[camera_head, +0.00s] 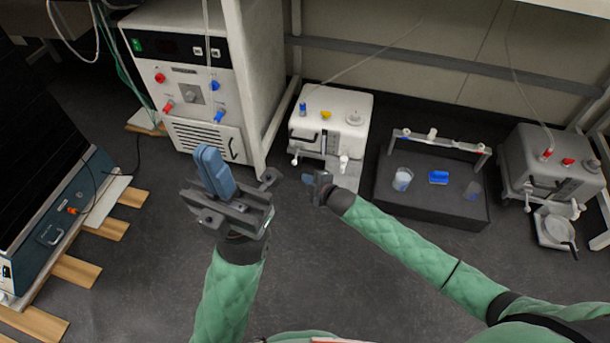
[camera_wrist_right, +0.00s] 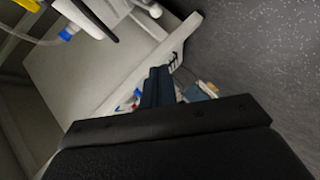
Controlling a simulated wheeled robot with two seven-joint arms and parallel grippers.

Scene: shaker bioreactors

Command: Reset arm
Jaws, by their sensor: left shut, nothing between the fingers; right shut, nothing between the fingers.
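My left gripper (camera_head: 213,168) is raised over the floor at the middle left in the head view. Its blue fingers are together with nothing between them. My right gripper (camera_head: 308,179) is near the middle of the head view, just in front of the small white bioreactor (camera_head: 335,105). Its blue fingers point left and are partly hidden. In the right wrist view, the blue fingers of my right gripper (camera_wrist_right: 157,75) are closed together and empty.
A tall white cabinet (camera_head: 185,55) and a shelf post (camera_head: 243,75) stand behind my left gripper. A dark tray (camera_head: 430,205) with beakers and a blue item is at the right, beside a grey bioreactor (camera_head: 540,165). Wooden slats (camera_head: 75,270) lie at left. Open floor lies between.

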